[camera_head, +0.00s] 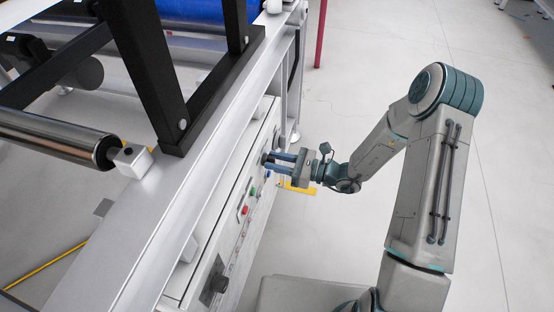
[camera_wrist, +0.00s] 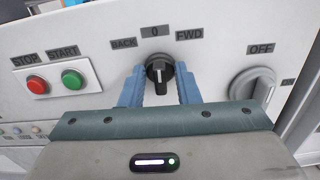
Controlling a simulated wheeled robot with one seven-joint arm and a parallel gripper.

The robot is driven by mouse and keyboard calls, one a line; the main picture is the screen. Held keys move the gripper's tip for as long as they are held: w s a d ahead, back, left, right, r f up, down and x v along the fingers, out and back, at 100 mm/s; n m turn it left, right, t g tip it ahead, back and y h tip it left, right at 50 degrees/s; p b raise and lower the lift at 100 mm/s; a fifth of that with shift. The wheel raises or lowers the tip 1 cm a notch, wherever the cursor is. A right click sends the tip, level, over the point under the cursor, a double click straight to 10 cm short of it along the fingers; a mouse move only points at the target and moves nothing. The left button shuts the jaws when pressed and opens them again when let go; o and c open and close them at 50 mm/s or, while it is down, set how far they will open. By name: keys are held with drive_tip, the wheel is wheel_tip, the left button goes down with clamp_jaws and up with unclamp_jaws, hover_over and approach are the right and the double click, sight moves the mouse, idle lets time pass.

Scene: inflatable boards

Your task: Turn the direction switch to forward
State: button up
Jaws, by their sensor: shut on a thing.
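The direction switch (camera_wrist: 158,72) is a black rotary knob with a pale pointer line, seen in the wrist view below the labels BACK, 0 and FWD (camera_wrist: 189,35). Its pointer line is close to upright, toward the 0 label (camera_wrist: 155,31). My gripper (camera_wrist: 160,88) has its two blue fingers on either side of the knob and is shut on it. In the head view my gripper (camera_head: 272,158) reaches the side panel of the machine from the right, and the fingers hide the knob there.
A red STOP button (camera_wrist: 37,85) and a green START button (camera_wrist: 72,79) are left of the switch. A larger grey OFF knob (camera_wrist: 252,88) is to the right. The machine's metal frame rail (camera_head: 185,170) overhangs the panel. Open floor lies to the right.

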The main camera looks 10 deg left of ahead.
drive_tip(key=shift+w+m+p, duration=0.1)
drive_tip(key=shift+m+p, duration=4.1)
drive_tip(key=shift+p, duration=0.4)
drive_tip(key=o, duration=0.6)
drive_tip(key=shift+d, duration=0.1)
drive_tip(key=s+d+p, duration=0.2)
drive_tip(key=d, duration=1.1)
drive_tip(key=shift+d, duration=0.25)
